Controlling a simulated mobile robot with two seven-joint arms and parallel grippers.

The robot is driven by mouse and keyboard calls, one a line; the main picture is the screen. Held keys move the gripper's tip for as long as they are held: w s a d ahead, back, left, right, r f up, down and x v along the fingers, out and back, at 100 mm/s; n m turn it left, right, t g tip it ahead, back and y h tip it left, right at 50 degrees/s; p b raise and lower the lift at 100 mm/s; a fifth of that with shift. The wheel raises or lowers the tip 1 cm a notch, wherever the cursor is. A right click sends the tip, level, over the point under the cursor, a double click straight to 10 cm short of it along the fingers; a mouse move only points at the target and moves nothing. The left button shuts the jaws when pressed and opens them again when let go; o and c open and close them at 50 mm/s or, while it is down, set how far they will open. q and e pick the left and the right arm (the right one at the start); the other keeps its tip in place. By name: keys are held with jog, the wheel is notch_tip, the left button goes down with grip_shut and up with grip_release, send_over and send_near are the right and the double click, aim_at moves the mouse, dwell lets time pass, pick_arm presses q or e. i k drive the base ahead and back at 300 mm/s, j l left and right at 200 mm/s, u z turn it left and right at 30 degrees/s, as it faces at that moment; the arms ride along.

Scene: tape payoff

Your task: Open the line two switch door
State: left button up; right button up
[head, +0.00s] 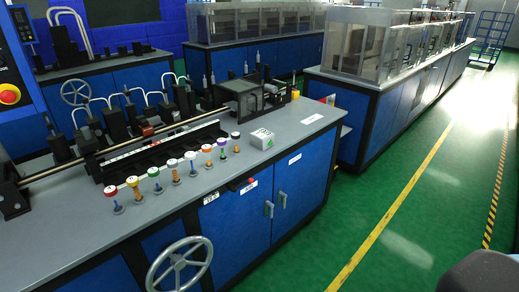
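Two blue cabinet doors, a left one (237,220) and a right one (303,186), sit side by side in the front of the nearest workbench. Each has a small grey handle near the seam between them, a left handle (269,209) and a right handle (282,200). Both doors look shut. Small white labels, one above the left door (251,188) and one above the right door (295,159), are too small to read, so I cannot tell which door belongs to line two. Neither of my grippers is in view.
A spoked handwheel (180,265) sticks out of the bench front, left of the doors. The grey benchtop (180,210) carries several coloured knobs and a white box (262,139). Another blue bench (365,110) stands behind. Green floor (400,215) with yellow lines is clear to the right.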

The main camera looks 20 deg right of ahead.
aim_at(303, 174)
jog(key=z, duration=1.2)
jog(key=i+l+u, duration=0.1)
jog(key=u, duration=0.25)
jog(key=i+l+u, duration=0.15)
jog(key=u, duration=0.25)
jog(key=i+l+u, duration=0.25)
jog(key=l, duration=0.3)
jog(key=i+l+u, duration=0.15)
jog(key=l, duration=0.15)
jog(key=i+l, duration=0.15)
jog(key=l, duration=0.25)
jog(key=i+l, duration=0.1)
jog(key=l, duration=0.3)
jog(key=i+l+u, duration=0.1)
jog(key=l, duration=0.25)
jog(key=i+l, duration=0.2)
jog(key=l, duration=0.2)
jog(key=i+l, duration=0.1)
jog(key=l, duration=0.3)
jog(key=i+l, duration=0.15)
jog(key=l, duration=0.25)
jog(key=u, duration=0.05)
